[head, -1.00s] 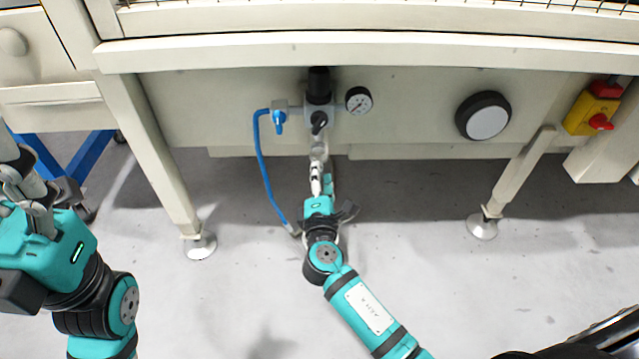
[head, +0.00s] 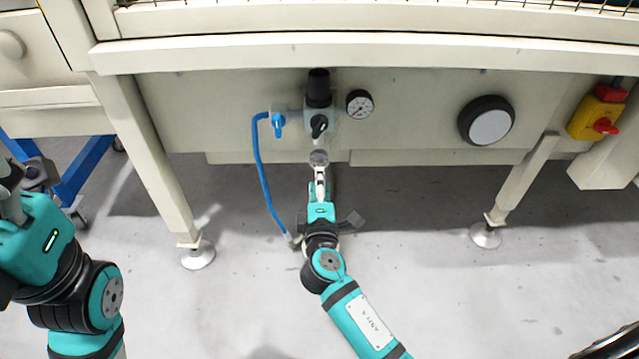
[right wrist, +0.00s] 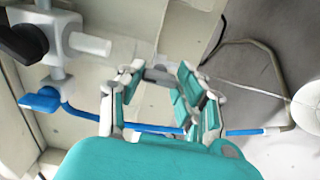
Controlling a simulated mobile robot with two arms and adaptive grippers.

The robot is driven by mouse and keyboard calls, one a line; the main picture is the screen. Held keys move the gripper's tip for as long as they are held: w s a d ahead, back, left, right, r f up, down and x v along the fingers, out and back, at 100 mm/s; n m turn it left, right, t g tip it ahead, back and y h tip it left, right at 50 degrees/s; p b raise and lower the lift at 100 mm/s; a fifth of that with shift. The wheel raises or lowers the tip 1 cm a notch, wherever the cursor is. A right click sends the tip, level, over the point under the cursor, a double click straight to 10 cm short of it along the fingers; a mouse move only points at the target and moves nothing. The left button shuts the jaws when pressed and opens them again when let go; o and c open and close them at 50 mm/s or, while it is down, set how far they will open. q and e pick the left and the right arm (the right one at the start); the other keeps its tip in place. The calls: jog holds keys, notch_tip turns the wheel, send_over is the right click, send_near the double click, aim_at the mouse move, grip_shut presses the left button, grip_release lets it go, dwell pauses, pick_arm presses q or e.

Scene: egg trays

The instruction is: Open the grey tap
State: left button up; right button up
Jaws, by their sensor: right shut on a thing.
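A small round grey part (head: 318,157), seemingly the grey tap, sits just below the regulator block under the machine's front panel. My right gripper (head: 319,172) reaches up to it from below. In the right wrist view the fingers (right wrist: 160,77) are shut on a grey piece (right wrist: 157,75) between the tips, which partly hide it. I cannot make out the tap's handle position. My left gripper (head: 12,190) is at the left edge, partly cut off, far from the tap.
Above are a black-handled valve (head: 319,126), a blue valve (head: 278,121) with a blue hose (head: 262,170), and a pressure gauge (head: 359,104). A round black-rimmed disc (head: 487,121) and a yellow-red switch (head: 597,115) lie right.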

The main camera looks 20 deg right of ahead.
jog(key=o, duration=1.2)
jog(key=shift+c, duration=0.2)
jog(key=shift+s, duration=0.1)
jog(key=v, duration=1.2)
